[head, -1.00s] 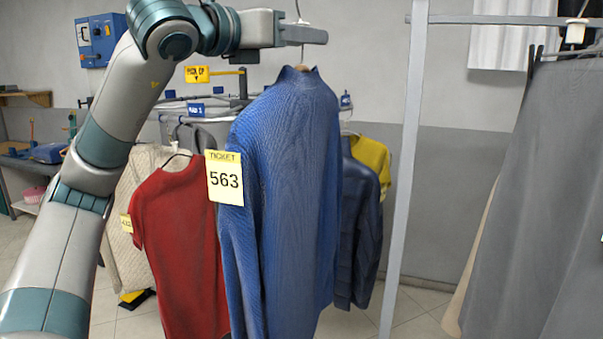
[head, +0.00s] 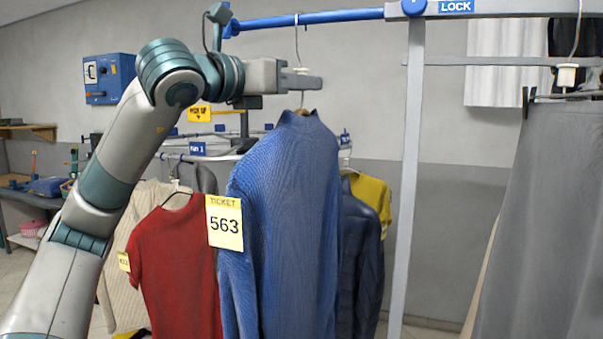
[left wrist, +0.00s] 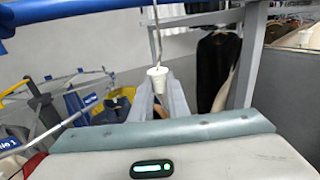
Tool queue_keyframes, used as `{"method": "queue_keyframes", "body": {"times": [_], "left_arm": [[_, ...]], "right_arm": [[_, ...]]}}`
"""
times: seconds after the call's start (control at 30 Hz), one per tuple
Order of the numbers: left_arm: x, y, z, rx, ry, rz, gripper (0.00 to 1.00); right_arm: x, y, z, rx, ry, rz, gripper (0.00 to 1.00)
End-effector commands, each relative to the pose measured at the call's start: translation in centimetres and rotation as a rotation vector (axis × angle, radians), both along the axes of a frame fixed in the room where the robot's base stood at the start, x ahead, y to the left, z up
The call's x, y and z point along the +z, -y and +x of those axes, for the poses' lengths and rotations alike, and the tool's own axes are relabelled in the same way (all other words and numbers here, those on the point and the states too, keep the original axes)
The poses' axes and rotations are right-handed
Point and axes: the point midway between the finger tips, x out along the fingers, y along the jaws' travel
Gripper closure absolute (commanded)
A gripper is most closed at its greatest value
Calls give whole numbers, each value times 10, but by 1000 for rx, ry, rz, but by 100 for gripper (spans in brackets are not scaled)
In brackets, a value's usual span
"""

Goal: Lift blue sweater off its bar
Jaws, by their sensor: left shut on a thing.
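The blue sweater (head: 285,210) hangs upright on a hanger, with a yellow ticket 563 (head: 225,222) at its left side. My left gripper (head: 302,82) is above its collar, shut on the white collar of the hanger hook (head: 298,45). In the left wrist view the white hook collar (left wrist: 158,74) sits between my two fingers. The hook's wire rises to the blue bar (head: 310,18) and meets it in the picture; whether it bears on the bar I cannot tell. My right gripper is not in view.
A grey upright post (head: 408,180) stands right of the sweater, beside a LOCK label (head: 456,6). A grey garment (head: 545,220) hangs at the right. Behind hang a red shirt (head: 180,260), a dark jacket (head: 360,260) and a yellow garment (head: 372,195).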

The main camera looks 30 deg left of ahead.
Motion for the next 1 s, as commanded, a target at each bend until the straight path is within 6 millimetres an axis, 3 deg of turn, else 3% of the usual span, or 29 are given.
{"method": "queue_keyframes", "body": {"times": [0.7, 1.0], "left_arm": [[39, 0, 0, 0, 3, -1, 100], [35, -4, -26, 1, 5, 0, 100]], "right_arm": [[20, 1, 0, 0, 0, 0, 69], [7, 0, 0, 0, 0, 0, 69]]}}
